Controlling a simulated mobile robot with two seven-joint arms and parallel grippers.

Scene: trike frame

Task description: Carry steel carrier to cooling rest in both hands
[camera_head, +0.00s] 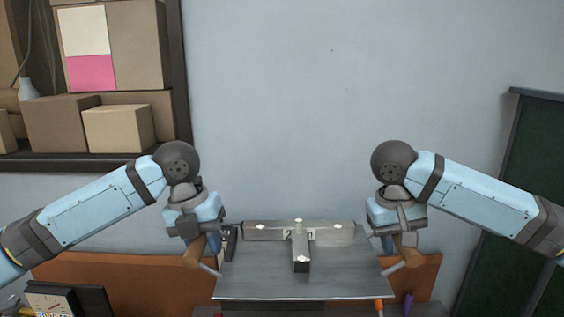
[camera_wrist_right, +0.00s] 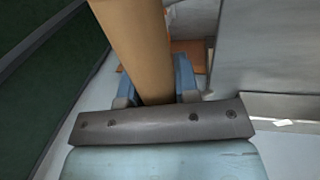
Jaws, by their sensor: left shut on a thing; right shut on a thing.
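The steel carrier (camera_head: 330,284) is a flat grey plate in the lower middle of the head view, with a brown handle at each side. A T-shaped metal piece (camera_head: 300,250) with light spots and dark number marks lies on it. My left gripper (camera_head: 194,248) is shut on the left handle (camera_head: 192,257). My right gripper (camera_head: 402,245) is shut on the right handle (camera_head: 408,260); the right wrist view shows this handle (camera_wrist_right: 135,45) between the fingers. The carrier looks about level. I cannot pick out the cooling rest.
An orange-brown board (camera_head: 120,283) stands behind the carrier. A black dial device (camera_head: 62,301) is at lower left. An orange-topped tool (camera_head: 379,306) and a purple item (camera_head: 408,300) are near the plate's right front. Shelved boxes (camera_head: 118,128) are upper left; a dark green panel (camera_head: 535,150) is right.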

